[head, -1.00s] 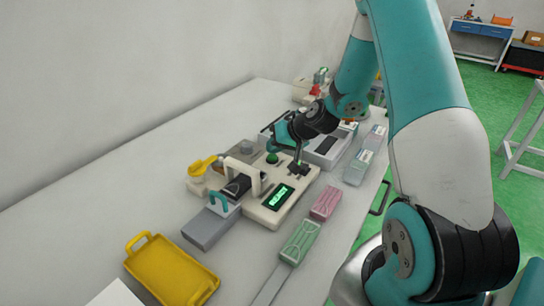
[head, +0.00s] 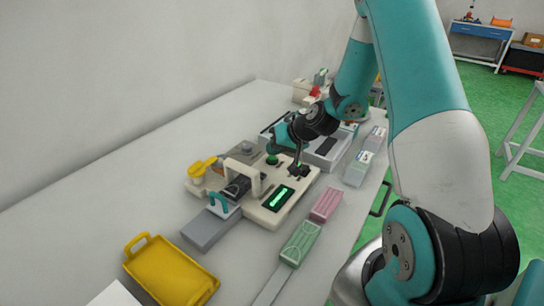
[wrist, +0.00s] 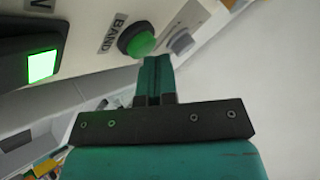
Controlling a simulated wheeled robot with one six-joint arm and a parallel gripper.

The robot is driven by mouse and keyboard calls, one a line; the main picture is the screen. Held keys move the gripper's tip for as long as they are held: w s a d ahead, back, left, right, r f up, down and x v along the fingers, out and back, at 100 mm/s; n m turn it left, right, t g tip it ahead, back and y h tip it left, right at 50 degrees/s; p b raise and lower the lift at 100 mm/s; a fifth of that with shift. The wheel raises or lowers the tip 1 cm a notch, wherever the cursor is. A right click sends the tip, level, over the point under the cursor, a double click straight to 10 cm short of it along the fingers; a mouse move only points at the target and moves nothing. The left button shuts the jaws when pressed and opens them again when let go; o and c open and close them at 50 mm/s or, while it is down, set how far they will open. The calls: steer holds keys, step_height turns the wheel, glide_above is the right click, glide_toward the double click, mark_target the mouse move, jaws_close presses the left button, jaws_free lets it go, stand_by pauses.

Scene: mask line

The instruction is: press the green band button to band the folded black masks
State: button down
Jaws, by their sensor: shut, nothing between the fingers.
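The green band button (head: 272,160) sits on top of the cream banding machine (head: 262,216). In the wrist view the green button (wrist: 139,43) has a dark collar and stands beside the word BAND. My gripper (head: 275,150) is shut and empty, just above the button in the head view. In the wrist view its teal fingertips (wrist: 156,60) are close beside the button; a small gap shows and no contact is clear. The folded black masks (head: 238,186) lie under the machine's white arch. The machine's display (head: 281,198) glows green, and a square lamp (wrist: 41,66) is lit green.
A yellow tray (head: 170,272) is at front left. A green pack (head: 300,242) and a pink pack (head: 326,204) lie on a strip at the right. A grey machine (head: 330,155) stands behind. The table at left is clear.

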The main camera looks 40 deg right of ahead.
steer(key=shift+r+p, duration=0.35)
steer(key=shift+r, duration=0.3)
steer(key=shift+r+p, duration=1.85)
steer(key=shift+r, duration=0.7)
steer(key=s+a+r+n+g+y, duration=0.1)
steer(key=s+a+r+n, duration=0.15)
steer(key=a, duration=0.35)
steer(key=s+a+r+n+g, duration=0.1)
steer(key=s+a+r+g, duration=0.15)
steer(key=a+r, duration=0.2)
steer(key=s+a+r+n+y, duration=0.1)
steer(key=s+a+r+n, duration=0.15)
steer(key=a, duration=0.45)
steer(key=s+a+r+n+g+h, duration=0.1)
steer(key=s+a+r+n+g, duration=0.1)
steer(key=s, duration=0.8)
steer(key=s+a+r+n+g, duration=0.2)
steer(key=s+a+r, duration=0.2)
steer(key=s, duration=0.6)
steer(key=shift+s+a+r+n+g+h, duration=0.35)
steer(key=shift+a+n+h, duration=0.05)
steer(key=shift+a, duration=0.25)
